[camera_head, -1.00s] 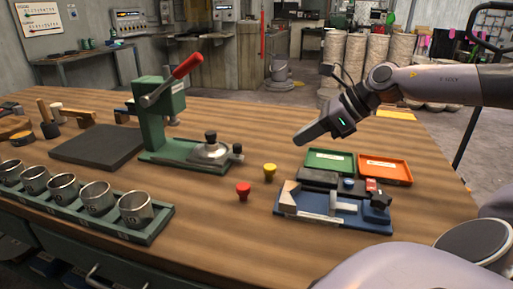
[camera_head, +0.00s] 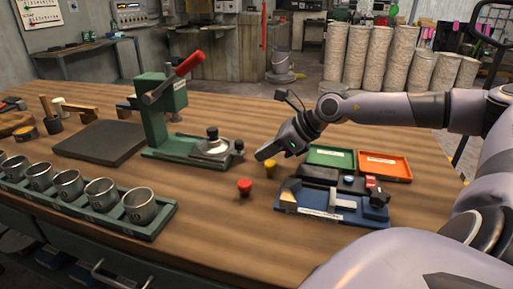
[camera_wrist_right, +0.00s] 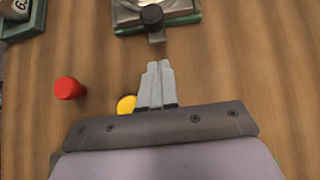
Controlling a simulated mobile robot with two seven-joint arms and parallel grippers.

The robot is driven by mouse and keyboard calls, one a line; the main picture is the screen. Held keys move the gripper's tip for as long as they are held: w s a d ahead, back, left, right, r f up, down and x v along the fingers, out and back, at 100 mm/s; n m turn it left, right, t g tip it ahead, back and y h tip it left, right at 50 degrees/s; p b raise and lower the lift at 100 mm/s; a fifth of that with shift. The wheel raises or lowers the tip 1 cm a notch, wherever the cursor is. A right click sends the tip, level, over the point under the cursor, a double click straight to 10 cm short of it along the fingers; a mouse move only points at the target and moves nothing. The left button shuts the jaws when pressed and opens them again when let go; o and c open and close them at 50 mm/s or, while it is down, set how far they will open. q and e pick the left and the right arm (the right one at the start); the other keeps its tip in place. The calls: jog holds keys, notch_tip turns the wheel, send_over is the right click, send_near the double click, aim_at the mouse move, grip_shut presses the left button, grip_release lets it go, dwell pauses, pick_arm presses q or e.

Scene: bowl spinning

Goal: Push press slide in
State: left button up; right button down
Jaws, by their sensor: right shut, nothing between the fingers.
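The green press (camera_head: 155,115) with its red lever handle (camera_head: 189,64) stands on the table. Its sliding carriage (camera_head: 212,148) carries a round metal piece and a dark knob and sits out at the right end of the press base. It also shows at the top of the right wrist view (camera_wrist_right: 154,16). My right gripper (camera_head: 263,155) is shut and empty, just right of and in front of the carriage's end knob (camera_head: 238,147), apart from it. In the right wrist view the shut fingertips (camera_wrist_right: 158,65) point toward that knob. My left gripper is not in view.
A yellow knob piece (camera_head: 271,168) is close beside my right gripper, and a red one (camera_head: 245,187) stands nearer the front. A blue fixture (camera_head: 335,212), a green tray (camera_head: 330,151) and an orange tray (camera_head: 385,160) lie right. Metal cups (camera_head: 139,205) stand in a rack at front left.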

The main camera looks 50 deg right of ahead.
jog(key=shift+w+a, duration=0.35)
jog(key=shift+w, duration=0.25)
pick_arm(q)
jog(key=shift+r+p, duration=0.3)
jog(key=shift+p, duration=0.1)
pick_arm(e)
jog(key=shift+w+a, duration=0.15)
jog(key=shift+w, duration=0.3)
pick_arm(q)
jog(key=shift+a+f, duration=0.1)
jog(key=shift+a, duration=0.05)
pick_arm(e)
jog(key=shift+w, duration=0.1)
